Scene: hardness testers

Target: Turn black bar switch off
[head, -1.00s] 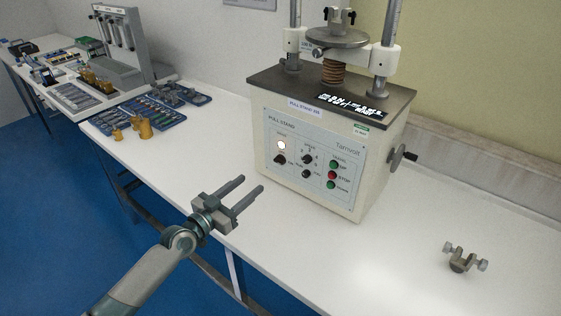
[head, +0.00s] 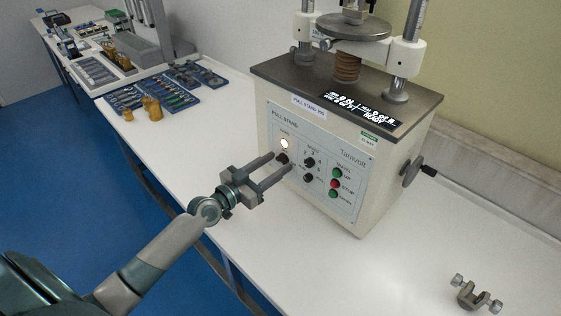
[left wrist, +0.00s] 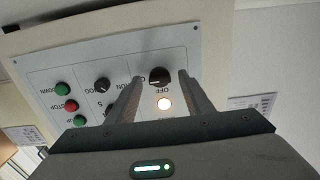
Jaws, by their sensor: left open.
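The pull stand (head: 350,180) is a cream machine with a control panel on its front. The black bar switch (head: 282,158) is at the panel's left, under a lit white lamp (head: 284,143). In the left wrist view the switch (left wrist: 159,76) appears upside down near an OFF label, its bar lying roughly sideways. My left gripper (head: 279,162) is open in front of the panel. Its two fingers lie on either side of the switch in the wrist view, not closed on it. I cannot tell if the tips touch the panel. My right gripper is not in view.
Other knobs (head: 309,162) and green and red buttons (head: 335,184) sit right of the switch. A crank handle (head: 428,170) sticks out of the machine's right side. A metal clamp (head: 474,293) lies on the white bench (head: 380,270). Blue tool trays (head: 140,95) lie behind at left.

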